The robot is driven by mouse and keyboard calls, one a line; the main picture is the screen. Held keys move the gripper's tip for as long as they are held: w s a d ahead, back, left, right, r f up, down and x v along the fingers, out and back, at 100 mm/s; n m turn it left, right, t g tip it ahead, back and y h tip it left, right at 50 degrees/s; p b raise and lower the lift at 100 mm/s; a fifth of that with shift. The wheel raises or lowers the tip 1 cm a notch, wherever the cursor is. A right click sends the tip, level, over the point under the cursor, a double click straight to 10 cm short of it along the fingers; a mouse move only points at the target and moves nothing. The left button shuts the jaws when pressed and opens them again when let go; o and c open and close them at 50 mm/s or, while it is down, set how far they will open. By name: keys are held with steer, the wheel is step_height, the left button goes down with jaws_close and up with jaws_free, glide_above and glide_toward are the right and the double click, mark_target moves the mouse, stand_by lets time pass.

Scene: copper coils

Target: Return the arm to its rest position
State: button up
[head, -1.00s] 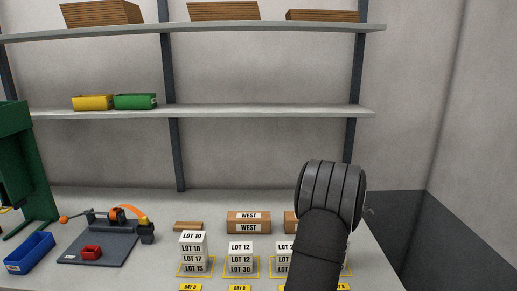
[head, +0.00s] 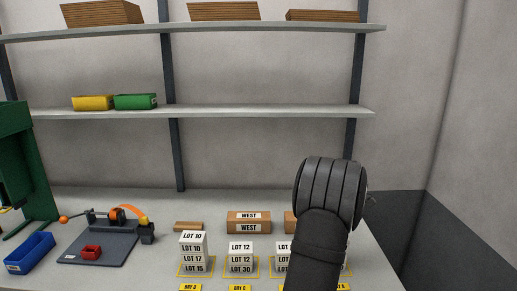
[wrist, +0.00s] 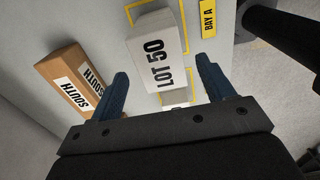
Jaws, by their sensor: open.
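My gripper (wrist: 168,93) shows in the wrist view with its two blue fingers apart and nothing between them. Beyond the fingertips is a white box marked LOT 50 (wrist: 156,50), apart from the fingers as far as I can tell. My arm fills the lower right of the head view and hides the gripper there, along with part of the bench behind it.
White lot stacks (head: 193,252) stand in yellow outlines on the bench. Brown cartons marked WEST (head: 248,222) are behind them, and one marked SOUTH (wrist: 76,85) is in the wrist view. A coil fixture (head: 105,240) and blue bin (head: 30,253) are left. Shelves (head: 250,111) are above.

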step_height(320, 180, down, 4)
steer(key=shift+r, duration=0.1)
step_height(320, 180, up, 5)
steer(key=shift+d+f, duration=0.1)
steer(key=shift+f, duration=0.05)
steer(key=s+d+r, duration=0.7)
steer(key=s, duration=0.3)
steer(key=w+a, duration=0.3)
steer(key=a, duration=1.1)
steer(key=w+a, duration=0.2)
steer(key=a, duration=1.3)
steer(key=w+a+f, duration=0.1)
steer(key=a+f, duration=0.1)
steer(key=w+a+f, duration=0.1)
steer(key=a+f, duration=0.1)
steer(key=a, duration=0.1)
steer(key=w+a+f, duration=0.1)
steer(key=a, duration=0.1)
steer(key=shift+w+a+f, duration=0.15)
steer(key=shift+w+f, duration=0.15)
steer(key=shift+f, duration=0.1)
